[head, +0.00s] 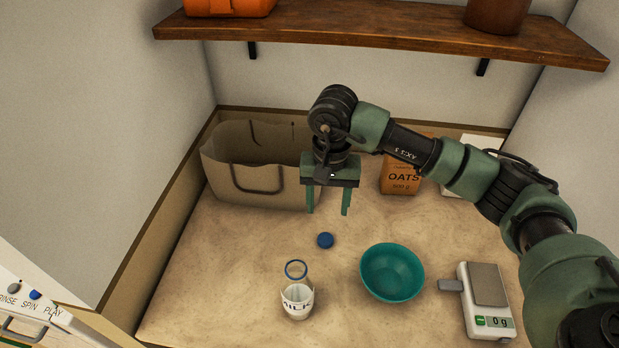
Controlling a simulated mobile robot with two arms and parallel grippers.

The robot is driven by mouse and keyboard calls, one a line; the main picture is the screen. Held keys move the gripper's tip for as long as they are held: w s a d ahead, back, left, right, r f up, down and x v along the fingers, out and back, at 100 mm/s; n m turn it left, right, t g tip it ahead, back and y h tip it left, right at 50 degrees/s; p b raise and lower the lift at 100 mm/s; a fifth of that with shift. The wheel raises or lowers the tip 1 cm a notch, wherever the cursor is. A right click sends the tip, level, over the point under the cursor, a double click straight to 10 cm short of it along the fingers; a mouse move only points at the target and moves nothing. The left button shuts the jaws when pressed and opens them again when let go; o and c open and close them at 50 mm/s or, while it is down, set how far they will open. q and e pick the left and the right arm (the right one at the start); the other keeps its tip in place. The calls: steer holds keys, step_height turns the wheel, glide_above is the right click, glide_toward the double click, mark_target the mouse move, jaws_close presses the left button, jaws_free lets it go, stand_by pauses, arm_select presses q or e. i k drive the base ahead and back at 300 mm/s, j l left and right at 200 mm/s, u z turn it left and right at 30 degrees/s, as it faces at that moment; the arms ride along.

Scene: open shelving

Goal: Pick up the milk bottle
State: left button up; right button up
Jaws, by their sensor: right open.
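The milk bottle (297,296) is clear glass with a blue rim and a white label reading MILK. It stands upright and open at the front of the counter. A round blue cap (325,240) lies on the counter behind it. My right gripper (328,211) points down above the counter, behind the cap and the bottle and in front of the tan bag. Its two green fingers are apart with nothing between them. My left gripper is not in the picture.
A teal bowl (392,272) sits right of the bottle, with a scale (487,300) farther right. A tan bag (247,165) and an oats packet (400,178) stand at the back. A wooden shelf (390,36) hangs above. The counter left of the bottle is clear.

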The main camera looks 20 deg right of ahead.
mark_target(297, 288)
steer(key=k, duration=1.5)
